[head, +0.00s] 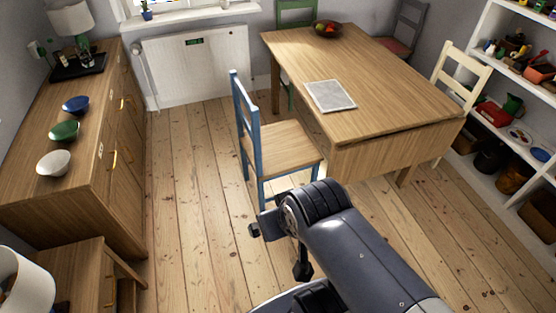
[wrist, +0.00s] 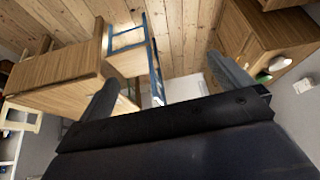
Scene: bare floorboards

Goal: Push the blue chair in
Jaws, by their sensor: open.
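The blue chair (head: 279,146) has a blue frame and a wooden seat. It stands upright at the left long side of the wooden table (head: 375,85), its back on the side away from the table. In the head view its seat reaches toward the table's near left corner; how far it goes under the top is unclear. My gripper (head: 277,250) is in front of the chair, apart from it. In the wrist view the chair (wrist: 128,62) shows between the two spread fingers of my gripper (wrist: 163,70), with nothing held.
A wooden sideboard (head: 120,150) with several bowls lines the left wall, and a small cabinet (head: 75,270) stands nearer. Clear floorboards (head: 190,190) lie left of the chair. A radiator (head: 200,65) is behind. A cream chair (head: 462,75) and white shelves (head: 485,155) stand right.

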